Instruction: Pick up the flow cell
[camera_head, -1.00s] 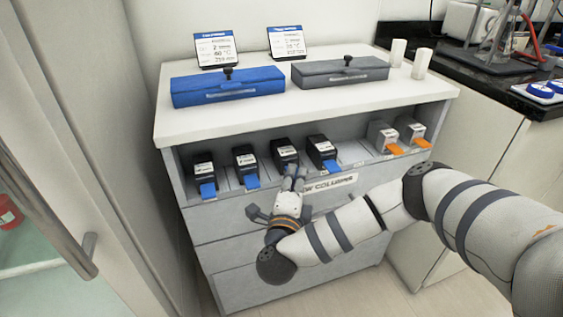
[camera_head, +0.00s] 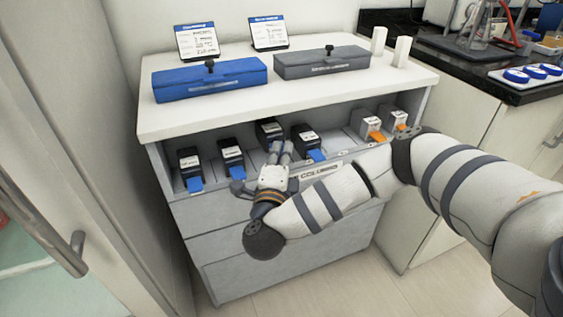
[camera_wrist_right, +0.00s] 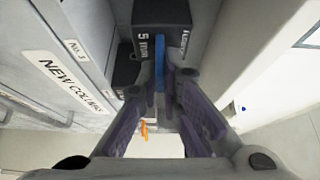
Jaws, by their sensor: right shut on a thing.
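My right gripper (camera_head: 281,152) is at the front of a shelf, shut on the blue tab of a black cartridge (camera_head: 269,130) with a white label. This cartridge sits higher than its neighbours, seemingly lifted off its slot. In the right wrist view the cartridge (camera_wrist_right: 161,15) is ahead of the fingers, and its blue tab (camera_wrist_right: 160,72) is between the fingertips (camera_wrist_right: 161,85). Which thing is the flow cell I cannot tell from any label. My left gripper is not in view.
The cabinet top (camera_head: 300,98) is close above, bearing a blue case (camera_head: 210,82) and a grey case (camera_head: 322,65).

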